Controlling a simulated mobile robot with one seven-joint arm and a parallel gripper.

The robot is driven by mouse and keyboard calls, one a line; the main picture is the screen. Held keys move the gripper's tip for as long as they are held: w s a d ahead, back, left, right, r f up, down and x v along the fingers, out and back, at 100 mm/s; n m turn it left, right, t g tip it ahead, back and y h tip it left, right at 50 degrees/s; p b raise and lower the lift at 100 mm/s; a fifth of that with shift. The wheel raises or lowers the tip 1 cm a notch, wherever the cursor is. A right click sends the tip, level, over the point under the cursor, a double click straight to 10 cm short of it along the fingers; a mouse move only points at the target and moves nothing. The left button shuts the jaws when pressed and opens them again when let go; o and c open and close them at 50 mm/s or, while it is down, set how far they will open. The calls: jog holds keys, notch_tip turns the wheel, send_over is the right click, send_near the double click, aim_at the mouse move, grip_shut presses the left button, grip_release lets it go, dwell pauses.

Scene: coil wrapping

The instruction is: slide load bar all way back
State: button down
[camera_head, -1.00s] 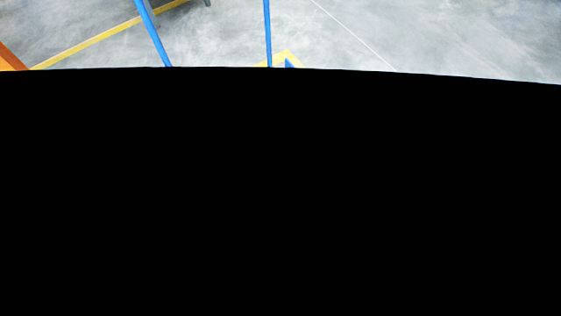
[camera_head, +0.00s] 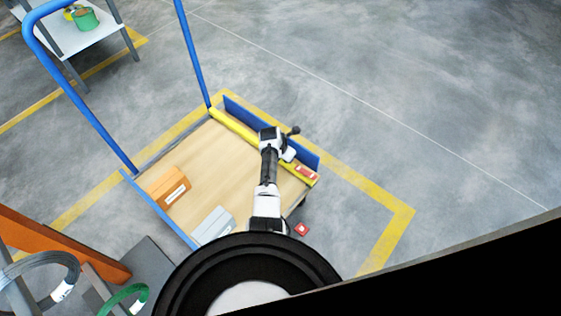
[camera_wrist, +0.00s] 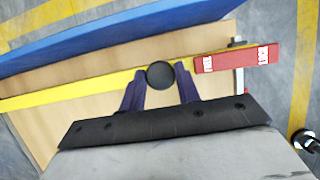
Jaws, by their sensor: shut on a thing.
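The yellow load bar (camera_head: 232,125) lies across the wooden deck of a blue cart, near its blue side panel (camera_head: 240,112). In the wrist view the bar (camera_wrist: 60,93) has a round black knob (camera_wrist: 160,75) and a red end block (camera_wrist: 237,60) with white labels. My gripper (camera_wrist: 160,84) is shut on the knob, one dark finger on each side. A strip of bare wood shows between the bar and the blue panel (camera_wrist: 110,42). In the head view my arm hides the middle of the bar, and the fingers cannot be made out.
An orange-brown box (camera_head: 168,187) and a grey box (camera_head: 212,225) sit on the deck (camera_head: 205,160). The cart's blue handle (camera_head: 80,100) rises at the left. Wire coils (camera_head: 45,275) and an orange beam (camera_head: 60,245) are at lower left.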

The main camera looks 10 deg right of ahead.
jog(key=shift+w+d+r, duration=0.15)
jog(key=shift+d, duration=0.1)
jog(key=c, duration=1)
grip_release()
jog(key=shift+d, duration=0.1)
jog(key=shift+c, duration=0.2)
jog(key=p+v, duration=0.3)
jog(key=v, duration=1)
jog(key=shift+a+r, duration=0.25)
